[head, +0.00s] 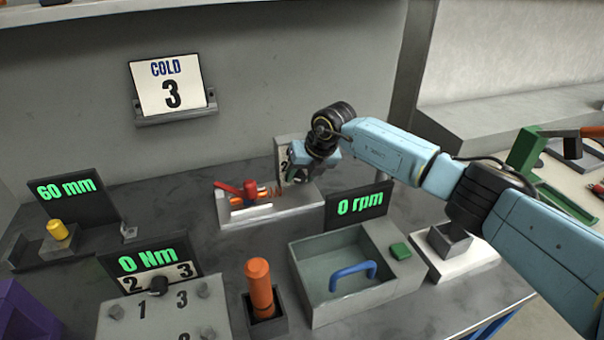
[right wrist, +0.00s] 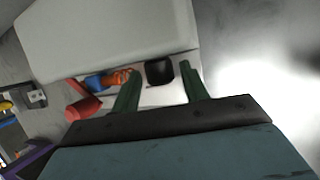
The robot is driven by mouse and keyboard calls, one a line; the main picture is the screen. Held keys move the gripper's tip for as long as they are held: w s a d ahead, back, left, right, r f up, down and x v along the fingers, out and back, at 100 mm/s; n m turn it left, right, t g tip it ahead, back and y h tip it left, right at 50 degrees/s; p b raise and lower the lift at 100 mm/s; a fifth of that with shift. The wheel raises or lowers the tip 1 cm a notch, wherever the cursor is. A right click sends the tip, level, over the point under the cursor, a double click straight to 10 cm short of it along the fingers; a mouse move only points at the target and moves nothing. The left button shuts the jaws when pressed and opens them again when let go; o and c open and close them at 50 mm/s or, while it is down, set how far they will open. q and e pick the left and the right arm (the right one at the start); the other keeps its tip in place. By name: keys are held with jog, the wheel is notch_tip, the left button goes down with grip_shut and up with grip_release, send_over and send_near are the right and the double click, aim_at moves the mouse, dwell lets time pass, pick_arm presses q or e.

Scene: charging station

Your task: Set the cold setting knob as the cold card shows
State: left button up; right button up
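The cold card (head: 172,85) hangs on the back wall in the head view and reads "COLD 3". Below and right of it stands a pale upright plate (head: 281,150) with a "2" partly showing, mostly covered by my right gripper (head: 290,172). In the right wrist view, a black knob (right wrist: 160,71) sits between the two green fingers of my right gripper (right wrist: 159,80). The fingers are apart, one on each side, with a narrow gap to the knob. The knob's pointer and the plate's other numbers are hidden. My left gripper is not in view.
A white tray (head: 250,215) with a red handle (head: 250,189) and small coloured parts lies left of the plate. A "0 rpm" display (head: 359,205), an open grey box (head: 310,300) with a blue handle and an orange-handled tool (head: 259,287) stand nearer.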

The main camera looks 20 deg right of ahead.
jog(key=c, duration=0.7)
jog(key=shift+c, duration=0.2)
dwell(0.7)
jog(key=o, duration=1)
jog(key=shift+c, duration=0.2)
jog(key=shift+r, duration=0.1)
jog(key=shift+s+d+r, duration=0.1)
jog(key=shift+r, duration=0.15)
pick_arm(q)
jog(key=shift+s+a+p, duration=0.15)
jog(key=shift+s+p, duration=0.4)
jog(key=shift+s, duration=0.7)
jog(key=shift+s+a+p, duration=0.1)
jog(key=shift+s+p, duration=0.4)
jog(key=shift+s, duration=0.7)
pick_arm(e)
jog(key=v, duration=1.2)
jog(key=shift+s+r, duration=0.2)
jog(key=shift+r, duration=0.1)
